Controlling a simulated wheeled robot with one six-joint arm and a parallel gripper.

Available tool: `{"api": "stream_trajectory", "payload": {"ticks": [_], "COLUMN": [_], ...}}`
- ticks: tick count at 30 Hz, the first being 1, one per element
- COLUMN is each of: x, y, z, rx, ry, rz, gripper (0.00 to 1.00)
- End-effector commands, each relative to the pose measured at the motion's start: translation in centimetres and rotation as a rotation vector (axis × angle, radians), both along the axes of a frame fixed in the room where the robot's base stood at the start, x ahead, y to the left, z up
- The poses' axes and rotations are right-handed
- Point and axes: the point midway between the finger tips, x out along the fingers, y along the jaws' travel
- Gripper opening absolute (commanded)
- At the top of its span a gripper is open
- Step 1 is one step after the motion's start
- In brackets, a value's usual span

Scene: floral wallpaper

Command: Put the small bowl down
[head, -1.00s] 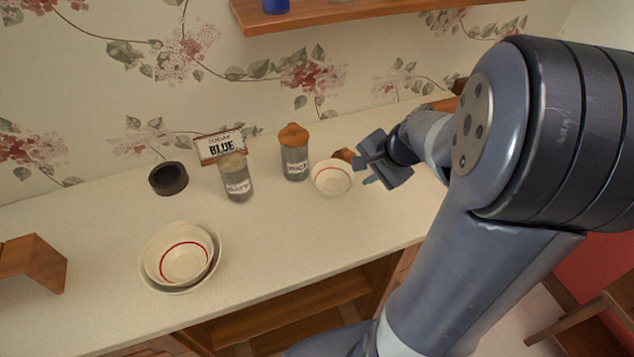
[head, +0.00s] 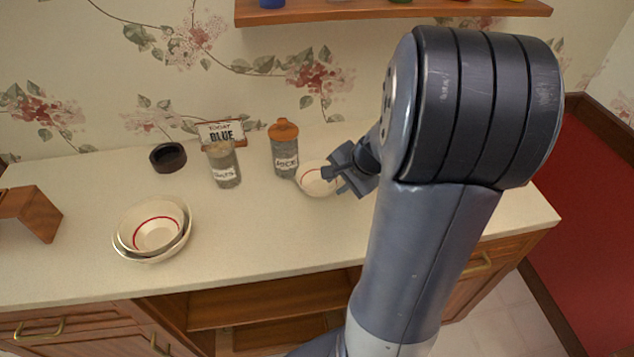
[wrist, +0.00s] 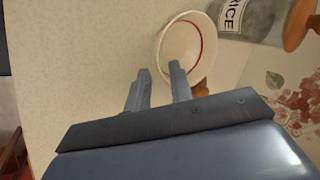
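The small bowl (head: 312,184), cream with a red line inside, sits upright on the counter just right of the rice jar. It also shows in the wrist view (wrist: 184,48). My gripper (head: 337,181) is at the bowl's right side in the head view and covers part of it. In the wrist view my gripper (wrist: 159,70) has its two fingers apart, with a clear gap between them. One fingertip overlaps the bowl's near edge and the other is outside it. I cannot tell whether either finger touches the bowl.
The rice jar (head: 284,152) stands close beside the bowl. Left of it are another labelled jar (head: 223,167), a "TODAY BLUE" sign (head: 222,131), a dark round container (head: 168,157) and nested bowls (head: 184,243). The counter's front middle (head: 260,235) is clear. A shelf (head: 390,14) hangs above.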

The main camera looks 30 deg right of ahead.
Motion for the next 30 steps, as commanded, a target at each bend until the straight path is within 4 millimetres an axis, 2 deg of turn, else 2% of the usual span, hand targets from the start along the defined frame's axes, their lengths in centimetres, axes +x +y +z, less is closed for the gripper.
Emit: {"api": "stream_trajectory", "payload": {"ticks": [8, 18, 28, 30], "x": [0.8, 2.6, 2.9, 2.9], "y": [0.1, 0.2, 0.2, 0.2], "z": [-1.6, -5.2, -5.5, -5.5], "rx": [0.001, 0.001, -0.001, -0.001], "ry": [0.002, 0.002, 0.000, 0.000], "rz": [0.000, 0.002, 0.000, 0.000], "gripper": [0.22, 0.22, 0.22, 0.16]}}
